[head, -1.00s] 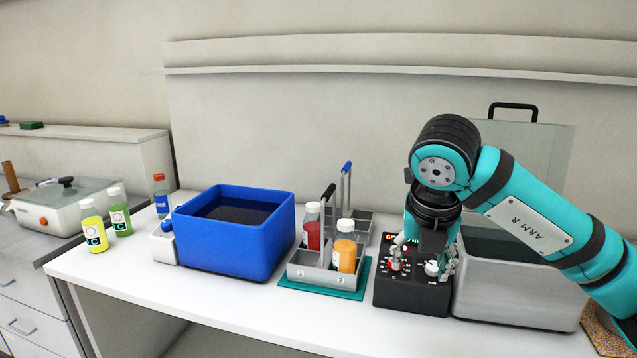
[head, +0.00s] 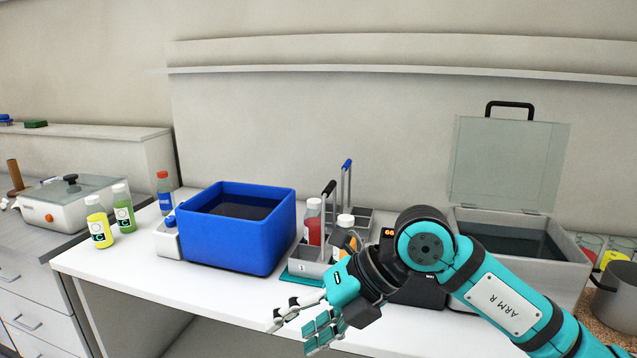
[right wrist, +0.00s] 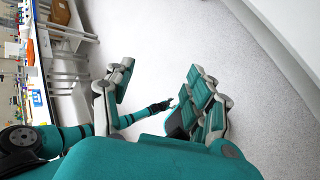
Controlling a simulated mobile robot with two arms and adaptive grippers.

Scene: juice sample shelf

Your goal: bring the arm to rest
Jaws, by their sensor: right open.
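My right arm, marked ARM R, comes in from the right in the head view. Its gripper (head: 297,326) hangs in front of the white bench's front edge, fingers spread, open and empty. The black control box (head: 418,291) is partly hidden behind my right arm.
A grey bottle carrier (head: 308,268) with a red and an orange bottle stands close behind my right gripper. Left of it is a blue tub (head: 238,246). An open steel bath (head: 572,275) stands behind my right arm. Yellow (head: 98,222) and green (head: 123,209) bottles stand at left.

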